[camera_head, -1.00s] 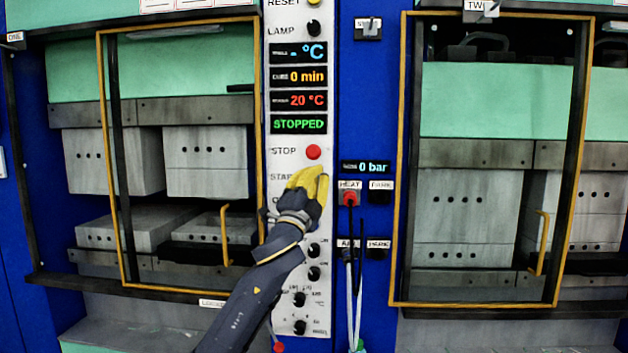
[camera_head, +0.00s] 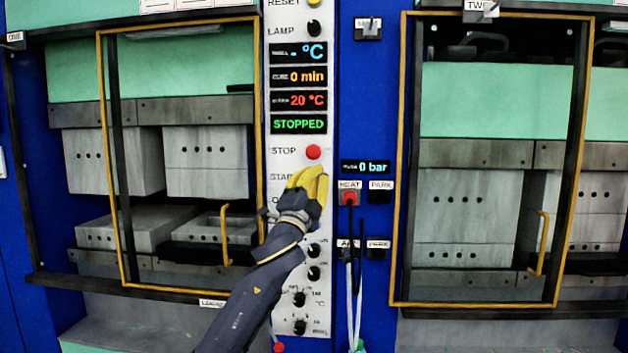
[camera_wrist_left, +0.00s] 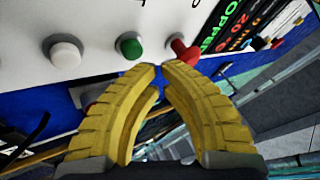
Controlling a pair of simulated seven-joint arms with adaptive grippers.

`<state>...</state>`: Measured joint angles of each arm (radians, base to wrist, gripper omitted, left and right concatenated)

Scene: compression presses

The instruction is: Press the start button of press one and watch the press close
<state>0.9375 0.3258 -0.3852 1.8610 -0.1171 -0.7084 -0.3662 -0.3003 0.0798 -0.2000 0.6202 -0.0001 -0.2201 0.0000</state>
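Press one (camera_head: 205,160) stands at the left behind a yellow-framed guard, with its upper and lower blocks apart. Its control panel (camera_head: 284,175) shows a green "STOPPED" display (camera_head: 299,124) and a red stop button (camera_head: 313,152). My left gripper (camera_head: 312,178) is in front of the panel, just below the stop button, covering the start row. Contact cannot be told. My right gripper is out of view.
A white button (camera_wrist_left: 65,52) lies left of the green one in the left wrist view. Several black knobs (camera_head: 300,299) sit low on the panel. A pressure display (camera_head: 365,167) reads 0 bar. Cables hang beside the panel. Press two (camera_head: 465,215) is at the right.

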